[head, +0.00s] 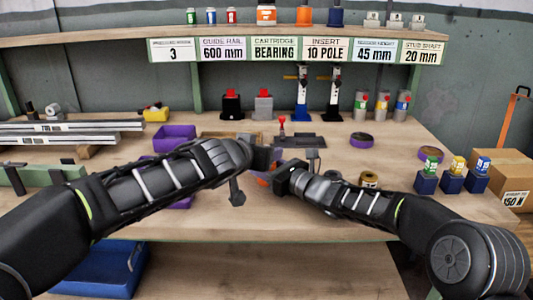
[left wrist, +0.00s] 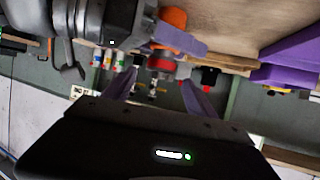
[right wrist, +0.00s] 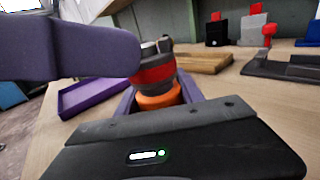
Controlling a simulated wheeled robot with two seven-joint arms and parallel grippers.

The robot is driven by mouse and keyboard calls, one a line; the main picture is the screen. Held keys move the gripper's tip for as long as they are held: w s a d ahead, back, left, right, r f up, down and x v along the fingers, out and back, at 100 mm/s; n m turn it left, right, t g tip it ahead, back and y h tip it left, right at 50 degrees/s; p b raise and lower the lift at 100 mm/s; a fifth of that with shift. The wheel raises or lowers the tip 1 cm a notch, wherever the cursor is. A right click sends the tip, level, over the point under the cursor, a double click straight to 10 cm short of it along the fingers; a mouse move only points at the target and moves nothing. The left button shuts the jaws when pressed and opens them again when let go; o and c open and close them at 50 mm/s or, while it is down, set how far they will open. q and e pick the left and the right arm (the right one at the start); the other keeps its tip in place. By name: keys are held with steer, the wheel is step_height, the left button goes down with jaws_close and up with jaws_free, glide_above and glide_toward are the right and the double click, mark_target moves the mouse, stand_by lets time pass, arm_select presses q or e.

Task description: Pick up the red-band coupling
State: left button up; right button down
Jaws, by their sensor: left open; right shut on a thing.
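The red-band coupling (right wrist: 154,72) shows in the right wrist view with a grey end, a red band and an orange end. My right gripper (right wrist: 160,92) is shut on its orange end and holds it up off the bench. My left gripper (left wrist: 160,80) is open, its purple fingers on either side of the coupling's red and grey end (left wrist: 160,64); I cannot tell if they touch it. In the head view only a bit of orange (head: 262,182) shows between my left gripper (head: 264,162) and right gripper (head: 282,180); the rest is hidden.
Purple trays (head: 174,133) lie behind and under my left arm. A grey fixture with a red knob (head: 282,122) stands behind the grippers. Blue holders (head: 451,183) stand at the right edge.

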arm_select(q)
steer(key=shift+x, duration=2.6)
steer(key=shift+c, duration=0.5)
jaws_close()
